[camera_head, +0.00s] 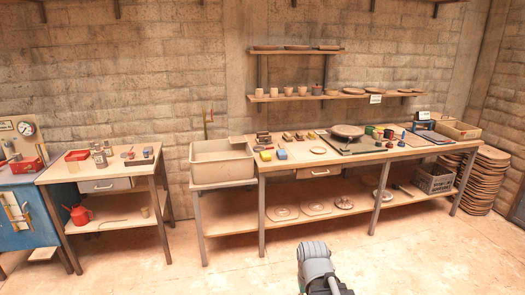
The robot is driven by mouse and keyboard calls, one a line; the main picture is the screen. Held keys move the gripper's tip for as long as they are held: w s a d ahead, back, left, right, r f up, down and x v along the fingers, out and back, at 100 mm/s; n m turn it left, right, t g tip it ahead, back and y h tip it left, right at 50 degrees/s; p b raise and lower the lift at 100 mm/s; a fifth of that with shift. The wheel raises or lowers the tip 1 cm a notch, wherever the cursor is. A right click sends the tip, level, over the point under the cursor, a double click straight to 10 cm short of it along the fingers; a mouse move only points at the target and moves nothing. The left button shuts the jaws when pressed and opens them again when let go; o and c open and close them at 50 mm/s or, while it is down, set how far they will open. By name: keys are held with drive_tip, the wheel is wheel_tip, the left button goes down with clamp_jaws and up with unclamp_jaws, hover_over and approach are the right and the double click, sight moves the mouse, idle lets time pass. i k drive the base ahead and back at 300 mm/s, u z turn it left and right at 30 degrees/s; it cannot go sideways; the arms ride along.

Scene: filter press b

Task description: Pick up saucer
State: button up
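A small pale round dish (318,150), which looks like a saucer, lies flat on the long workbench (274,165), left of the dark mat. Other flat round pieces sit on the upper wall shelf, such as a shallow dish (353,91). More discs lie on the bench's lower shelf, one of them a pale disc (283,212). They are too small to tell which are saucers. A grey part of my arm shows at the bottom centre, well in front of the bench. My gripper's fingers are not in view.
A large tan basin (222,160) stands left of the bench. A smaller table (105,172) with jars and a red tray is further left. A grey crate (433,179) and stacked boards (484,180) are at the right. The floor before the bench is clear.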

sight(317, 150)
drive_tip(key=z, duration=0.2)
drive_tip(key=i, duration=1.55)
drive_tip(key=z, duration=0.45)
drive_tip(key=i, duration=1.8)
drive_tip(key=z, duration=0.2)
